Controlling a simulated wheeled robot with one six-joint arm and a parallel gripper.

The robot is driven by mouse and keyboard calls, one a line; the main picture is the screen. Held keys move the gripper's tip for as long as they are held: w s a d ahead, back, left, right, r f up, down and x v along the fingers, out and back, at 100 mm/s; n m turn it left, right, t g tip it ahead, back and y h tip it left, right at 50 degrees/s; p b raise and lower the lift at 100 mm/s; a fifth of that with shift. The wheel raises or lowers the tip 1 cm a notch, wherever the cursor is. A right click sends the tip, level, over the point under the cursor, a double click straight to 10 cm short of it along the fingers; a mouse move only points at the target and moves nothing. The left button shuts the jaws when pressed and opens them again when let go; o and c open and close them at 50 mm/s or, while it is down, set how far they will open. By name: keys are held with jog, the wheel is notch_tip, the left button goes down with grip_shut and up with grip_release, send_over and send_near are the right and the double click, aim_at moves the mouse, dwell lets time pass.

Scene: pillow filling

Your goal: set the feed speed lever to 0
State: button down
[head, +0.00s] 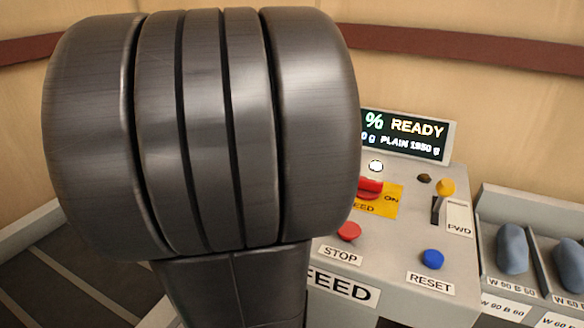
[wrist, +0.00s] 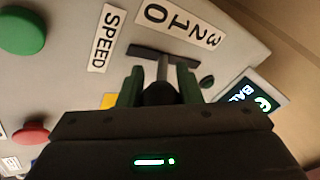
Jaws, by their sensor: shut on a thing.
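The feed speed lever (wrist: 162,68) shows in the wrist view as a grey stem rising from a dark slot (wrist: 140,51), with a dark round knob between my green fingers. My gripper (wrist: 160,88) is shut on the lever. The stem stands partway along the slot, clear of both ends. A white scale plate (wrist: 188,25) marked 0 to 3 lies beyond the slot, with 0 toward the left, and a SPEED label (wrist: 107,38) is at its left. I cannot tell exactly which number the lever is at. In the head view my arm hides the lever and gripper.
A green button (wrist: 22,30) and a red button (wrist: 31,133) are left of my gripper. In the head view, the READY display (head: 408,134), red STOP button (head: 349,231), blue RESET button (head: 432,259) and yellow-knobbed FWD lever (head: 444,187) stand close right of my arm.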

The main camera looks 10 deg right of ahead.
jog(key=shift+s+a+f, duration=0.1)
jog(key=shift+f, duration=0.05)
dwell(0.4)
jog(key=c, duration=1.1)
grip_release()
jog(key=p+v, duration=0.1)
jog(key=v, duration=1.3)
jog(key=shift+f, duration=0.15)
jog(key=b+x, duration=0.1)
jog(key=x, duration=1.2)
jog(key=shift+w+d+f, duration=0.2)
jog(key=shift+f, duration=0.1)
jog(key=shift+r, duration=0.1)
